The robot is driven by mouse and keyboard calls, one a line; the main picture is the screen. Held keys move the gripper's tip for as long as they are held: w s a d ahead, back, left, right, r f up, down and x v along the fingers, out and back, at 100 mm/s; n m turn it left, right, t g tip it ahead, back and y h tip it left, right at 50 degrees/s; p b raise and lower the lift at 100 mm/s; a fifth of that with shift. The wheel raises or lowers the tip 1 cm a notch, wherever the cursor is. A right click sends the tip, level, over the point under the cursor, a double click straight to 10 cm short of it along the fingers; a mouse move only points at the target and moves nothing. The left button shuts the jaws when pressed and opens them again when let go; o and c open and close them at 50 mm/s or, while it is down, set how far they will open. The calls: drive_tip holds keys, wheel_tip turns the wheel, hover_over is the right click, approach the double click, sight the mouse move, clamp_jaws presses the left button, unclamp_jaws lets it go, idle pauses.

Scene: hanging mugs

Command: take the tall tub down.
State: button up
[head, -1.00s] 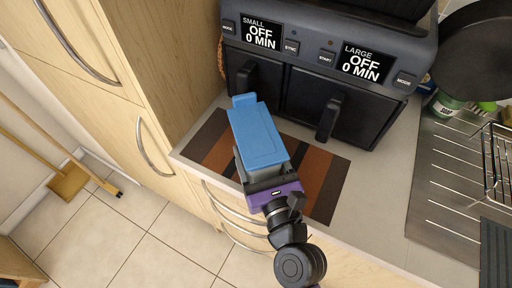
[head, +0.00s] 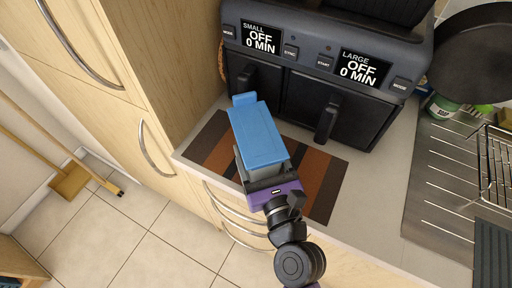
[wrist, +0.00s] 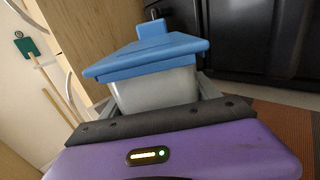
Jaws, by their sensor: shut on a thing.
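The tall tub (head: 257,133) has a blue lid with a tab at its far end and a pale grey body. In the wrist view the tub (wrist: 155,88) shows its blue lid above the light body. My gripper (head: 262,172) is shut on the tub's body, with a finger on either side. The tub is held over the striped mat (head: 317,185) near the counter's front edge. Its underside is hidden, so I cannot tell whether it touches the mat.
A black two-drawer air fryer (head: 335,105) stands behind the mat. A wooden cabinet (head: 165,60) rises at the left. A metal drainer (head: 435,190) with a wire rack (head: 492,165) and a black pan (head: 475,50) are at the right. Tiled floor lies below left.

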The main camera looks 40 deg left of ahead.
drive_tip(key=s+d+p, duration=0.1)
drive_tip(key=s+d, duration=0.1)
drive_tip(key=s, duration=0.7)
drive_tip(key=s+d, duration=0.2)
drive_tip(key=s, duration=0.8)
drive_tip(key=shift+s+d+p, duration=0.25)
drive_tip(key=shift+d+p, duration=0.1)
idle(1.0)
